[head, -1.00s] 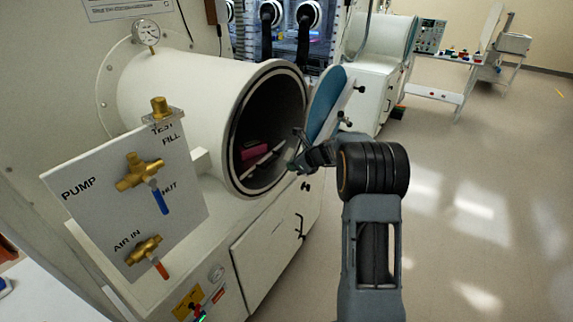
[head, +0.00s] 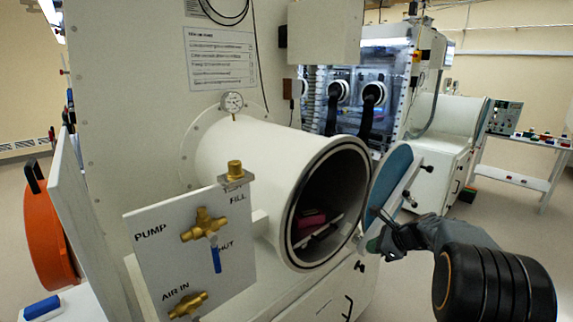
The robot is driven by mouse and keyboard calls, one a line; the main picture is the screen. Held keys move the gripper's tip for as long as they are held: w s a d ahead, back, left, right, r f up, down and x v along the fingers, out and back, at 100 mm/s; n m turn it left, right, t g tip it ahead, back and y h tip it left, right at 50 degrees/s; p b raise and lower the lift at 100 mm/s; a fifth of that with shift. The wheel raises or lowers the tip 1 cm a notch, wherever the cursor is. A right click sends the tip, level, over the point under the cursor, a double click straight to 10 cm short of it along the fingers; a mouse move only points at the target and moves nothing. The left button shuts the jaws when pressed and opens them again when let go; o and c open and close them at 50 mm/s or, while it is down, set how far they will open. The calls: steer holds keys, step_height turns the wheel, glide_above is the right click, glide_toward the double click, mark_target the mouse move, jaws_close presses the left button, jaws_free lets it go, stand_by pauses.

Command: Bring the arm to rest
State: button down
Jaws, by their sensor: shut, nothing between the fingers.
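My arm reaches in from the lower right of the head view. My gripper (head: 374,238) is shut and empty, at the right side of the open antechamber mouth, in front of the lower part of the swung-out round door (head: 390,190). I cannot tell whether it touches the door or the rim. The white antechamber cylinder (head: 250,155) is open, and a dark red item (head: 312,218) lies inside on a pale tray.
A valve panel (head: 165,240) with brass valves stands at the front left. An orange round object (head: 50,235) is at the far left. A glovebox window (head: 360,85) with gloves is behind. A bench (head: 530,145) with small items stands at the back right, with floor around it.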

steer(key=s+a+r+n+h, duration=0.1)
steer(key=s+a+n, duration=0.3)
steer(key=s+n, duration=0.4)
steer(key=s+a+r+n+g+h, duration=0.1)
steer(key=s+a+n+h, duration=0.2)
steer(key=s+n, duration=0.4)
steer(key=s+a+r+n+g+h, duration=0.1)
steer(key=s+a+n, duration=0.3)
steer(key=s+n, duration=0.4)
steer(key=s+h, duration=0.1)
steer(key=s, duration=0.2)
steer(key=shift+a+r+n, duration=0.25)
steer(key=shift+a+n, duration=0.05)
steer(key=shift+a, duration=0.1)
steer(key=shift+s+d, duration=0.1)
steer(key=shift+d, duration=0.05)
